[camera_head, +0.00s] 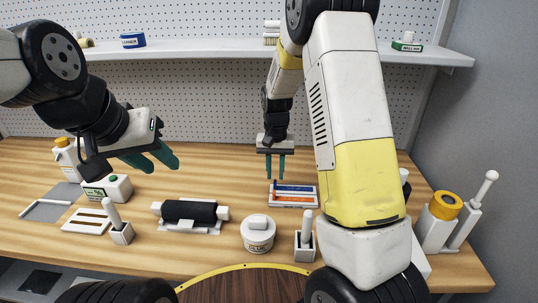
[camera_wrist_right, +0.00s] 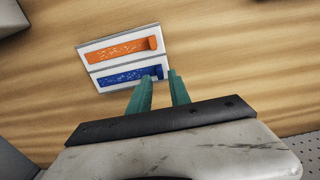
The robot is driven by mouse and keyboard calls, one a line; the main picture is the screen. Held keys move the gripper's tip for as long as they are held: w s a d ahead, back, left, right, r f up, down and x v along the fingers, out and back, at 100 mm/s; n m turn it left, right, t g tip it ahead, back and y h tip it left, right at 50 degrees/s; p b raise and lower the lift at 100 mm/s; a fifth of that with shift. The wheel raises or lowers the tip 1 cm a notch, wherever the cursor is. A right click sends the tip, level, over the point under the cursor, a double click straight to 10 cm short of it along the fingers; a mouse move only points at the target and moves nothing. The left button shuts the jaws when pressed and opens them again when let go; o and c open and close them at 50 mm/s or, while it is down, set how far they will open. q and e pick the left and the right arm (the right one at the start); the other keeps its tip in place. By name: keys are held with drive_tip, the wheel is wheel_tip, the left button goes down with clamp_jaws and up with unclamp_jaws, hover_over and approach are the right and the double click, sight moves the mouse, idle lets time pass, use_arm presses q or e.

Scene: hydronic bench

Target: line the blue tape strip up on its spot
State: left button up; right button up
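The blue tape strip (camera_head: 294,188) lies in a white holder (camera_head: 317,201) above an orange strip (camera_head: 292,199). In the right wrist view the blue strip (camera_wrist_right: 130,76) has a raised end at its right. My right gripper (camera_head: 275,178) is open, pointing down just behind and left of the holder. In its wrist view the fingertips (camera_wrist_right: 161,75) are apart, one on each side of the blue strip's raised end; the height gap is unclear. My left gripper (camera_head: 163,165) is open and empty, above the table at left. A white plate with two brown bands (camera_head: 87,221) lies at the left.
A black roller on a white stand (camera_head: 190,211), a labelled white jar (camera_head: 258,234) and two white holders with handles (camera_head: 121,233) (camera_head: 305,243) stand along the front. The shelf (camera_head: 200,50) spans the back.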

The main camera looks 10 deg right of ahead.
wheel_tip(320, 180, down, 3)
drive_tip(key=shift+r, duration=0.1)
clamp_jaws()
drive_tip(key=shift+r, duration=0.1)
drive_tip(key=shift+r, duration=0.4)
idle(0.5)
drive_tip(key=shift+r, duration=2.5)
